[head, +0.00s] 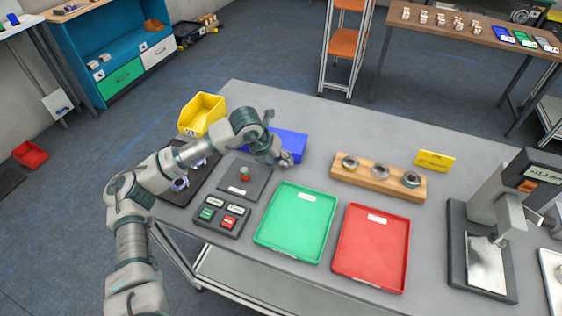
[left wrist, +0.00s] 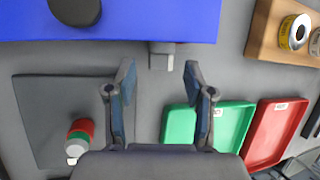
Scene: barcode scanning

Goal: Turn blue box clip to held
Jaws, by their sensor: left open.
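The blue box (head: 291,142) stands on the grey table, partly hidden behind my left gripper (head: 284,160). In the left wrist view the blue box (left wrist: 120,22) fills the upper left. A small grey clip (left wrist: 161,56) sticks out from its near edge. My left gripper (left wrist: 159,80) is open and empty. Its fingertips lie on either side of the clip in the picture, slightly nearer than it, with no visible contact. The clip cannot be made out in the head view. My right gripper is not in view.
A dark pad (head: 236,190) holds a small red and green piece (head: 244,174). A green tray (head: 289,237), a red tray (head: 366,260), a button panel (head: 222,216) and a yellow bin (head: 201,114) are nearby.

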